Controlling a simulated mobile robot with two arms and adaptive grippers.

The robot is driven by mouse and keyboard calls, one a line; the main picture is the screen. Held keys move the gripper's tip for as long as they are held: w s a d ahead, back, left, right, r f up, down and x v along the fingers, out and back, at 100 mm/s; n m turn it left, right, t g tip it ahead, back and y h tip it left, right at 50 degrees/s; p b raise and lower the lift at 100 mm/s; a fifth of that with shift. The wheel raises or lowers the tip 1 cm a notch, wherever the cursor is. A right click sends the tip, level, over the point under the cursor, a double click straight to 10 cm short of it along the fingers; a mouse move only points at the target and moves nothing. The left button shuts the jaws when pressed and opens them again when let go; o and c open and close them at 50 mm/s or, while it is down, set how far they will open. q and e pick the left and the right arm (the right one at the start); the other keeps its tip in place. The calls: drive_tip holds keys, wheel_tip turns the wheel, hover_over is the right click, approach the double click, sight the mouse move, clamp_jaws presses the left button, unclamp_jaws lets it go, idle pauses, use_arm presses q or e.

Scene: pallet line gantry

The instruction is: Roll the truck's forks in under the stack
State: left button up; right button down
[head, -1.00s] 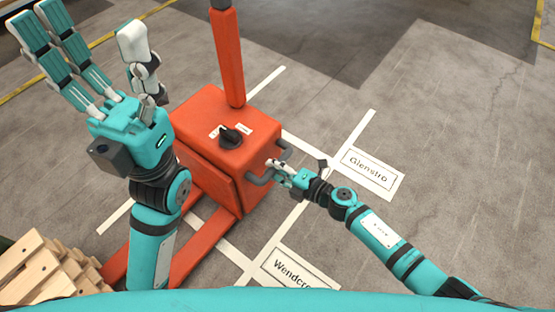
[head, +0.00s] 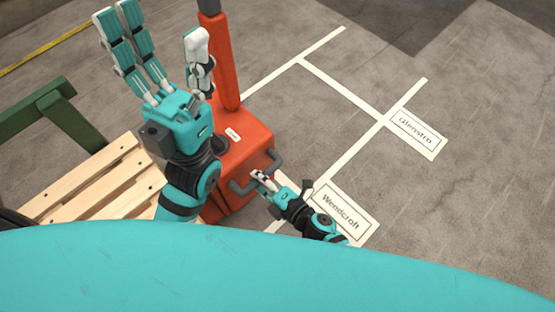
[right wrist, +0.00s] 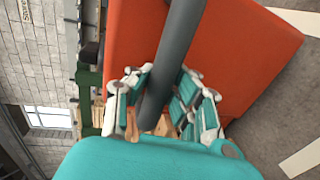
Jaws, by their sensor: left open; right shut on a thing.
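The orange-red truck (head: 243,150) stands upright left of centre in the head view, with a tall orange mast (head: 222,65) and a grey handle (head: 243,188) on its side. My right gripper (head: 262,178) is shut on this handle; the right wrist view shows its fingers around the grey bar (right wrist: 172,60). My left gripper (head: 158,35) is open, empty and raised, covering part of the truck's top. The wooden stack (head: 95,180) is at the left, with pale slats on top. The forks are hidden by my left arm and body, so I cannot tell whether they are under the stack.
A green frame (head: 50,105) stands behind the stack. White floor lines run right of the truck, with a "Wendcroft" label (head: 341,210) close by and a "Glenstro" label (head: 415,132) farther off. The grey floor at the right is clear.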

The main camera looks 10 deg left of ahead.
sight(246, 194)
drive_tip(key=shift+s+a, duration=0.8)
drive_tip(key=shift+s, duration=0.3)
drive_tip(key=shift+s+a, duration=0.75)
drive_tip(key=shift+s, duration=0.35)
drive_tip(key=c, duration=1.1)
unclamp_jaws()
drive_tip(key=shift+d, duration=0.1)
drive_tip(key=shift+s+d, duration=0.15)
drive_tip(key=shift+d, duration=0.05)
drive_tip(key=v, duration=1.1)
drive_tip(key=shift+s+d+r, duration=0.1)
drive_tip(key=shift+s+d, duration=0.05)
